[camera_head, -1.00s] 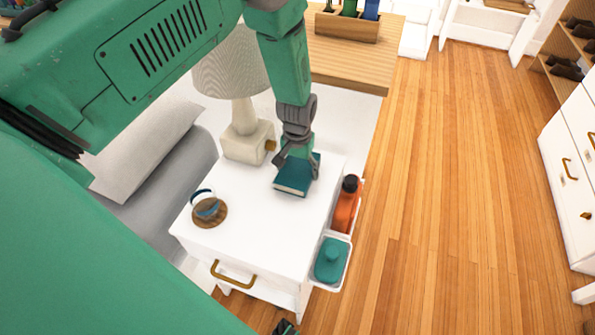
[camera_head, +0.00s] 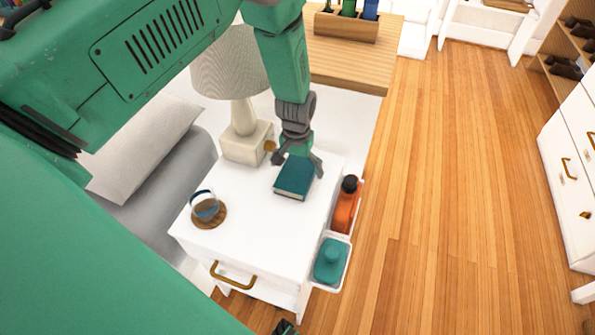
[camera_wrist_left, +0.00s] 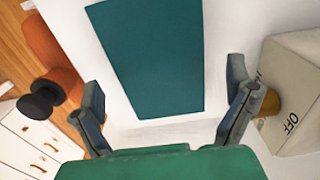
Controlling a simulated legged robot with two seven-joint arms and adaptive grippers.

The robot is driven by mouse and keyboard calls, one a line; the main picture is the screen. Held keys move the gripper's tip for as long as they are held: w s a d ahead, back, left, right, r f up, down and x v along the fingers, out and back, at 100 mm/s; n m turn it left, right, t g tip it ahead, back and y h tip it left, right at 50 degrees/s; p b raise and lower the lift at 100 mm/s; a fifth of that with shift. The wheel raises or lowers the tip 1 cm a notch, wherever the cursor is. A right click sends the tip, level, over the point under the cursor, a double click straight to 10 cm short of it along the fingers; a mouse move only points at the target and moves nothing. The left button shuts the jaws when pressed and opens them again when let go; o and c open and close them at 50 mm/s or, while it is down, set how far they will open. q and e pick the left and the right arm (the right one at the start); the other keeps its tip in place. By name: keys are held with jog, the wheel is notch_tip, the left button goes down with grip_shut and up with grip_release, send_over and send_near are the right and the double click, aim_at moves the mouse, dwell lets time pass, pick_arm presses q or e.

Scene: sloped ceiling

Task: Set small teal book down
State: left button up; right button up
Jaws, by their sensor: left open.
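The small teal book (camera_head: 293,180) lies flat on the white nightstand (camera_head: 245,205), near its back right part. My left gripper (camera_head: 297,164) is open just behind and above the book, with its fingers spread wide. In the left wrist view the book (camera_wrist_left: 152,55) lies beyond the two open fingertips (camera_wrist_left: 168,105), with white surface showing between it and the gripper. Nothing is held in the left gripper. My right gripper is not clearly seen in any view.
A lamp (camera_head: 246,143) stands behind and left of the book. A glass (camera_head: 205,205) sits on a round wooden coaster (camera_head: 221,218) at the front left. The nightstand's front middle is clear.

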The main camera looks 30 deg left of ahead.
aim_at(297, 172)
pick_arm(q)
notch_tip(297, 172, up, 10)
jog(key=p, duration=0.1)
jog(key=shift+m+y, duration=0.3)
jog(key=shift+m, duration=0.4)
jog(key=s+f, duration=0.3)
jog(key=s, duration=0.1)
jog(key=s+f, duration=0.2)
jog(key=s, duration=0.2)
jog(key=s+f, duration=0.3)
jog(key=s, duration=0.1)
jog(key=shift+s+d+f, duration=0.3)
jog(key=shift+s+f, duration=0.05)
jog(key=shift+m, duration=0.6)
jog(key=s, duration=0.3)
jog(key=s+f, duration=0.1)
jog(key=s, duration=0.2)
jog(key=s+d+f, duration=0.1)
jog(key=s, duration=0.3)
jog(key=shift+s+d, duration=0.1)
jog(key=s+d+r, duration=0.1)
jog(key=s, duration=0.6)
jog(key=shift+s+d+m+t, duration=0.2)
jog(key=shift+d+m+t, duration=0.1)
jog(key=shift+m, duration=0.1)
jog(key=shift+w, duration=0.15)
